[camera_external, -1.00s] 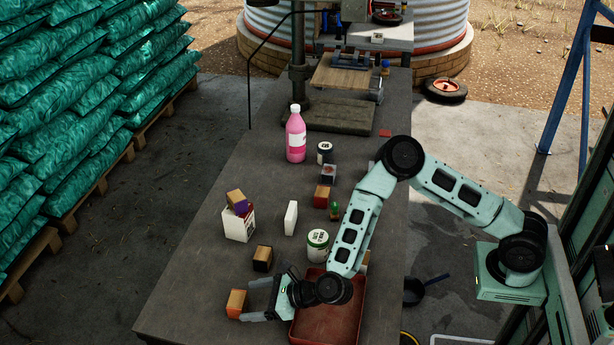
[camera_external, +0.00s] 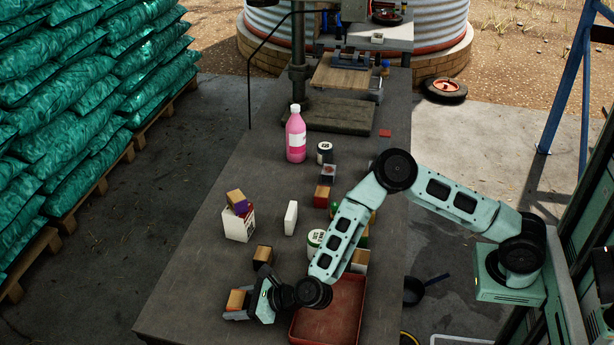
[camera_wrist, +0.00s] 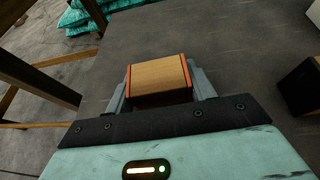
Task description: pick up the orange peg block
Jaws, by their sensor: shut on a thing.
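The orange peg block (camera_external: 236,300) is a small block with a wood-coloured top and orange sides. It sits near the front left edge of the grey table. My gripper (camera_external: 238,307) is around it, with one finger on each side, and is shut on it. In the wrist view the block (camera_wrist: 158,76) lies between the two grey fingers of my gripper (camera_wrist: 160,88), its orange ends against them. Its underside is hidden, so I cannot tell whether it touches the table.
A dark wood-topped block (camera_external: 263,257) stands just behind my gripper. A red tray (camera_external: 330,318) lies to the right. A white box (camera_external: 238,225), a white slab (camera_external: 291,218) and a pink bottle (camera_external: 296,140) stand farther back. The table's left front is bare.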

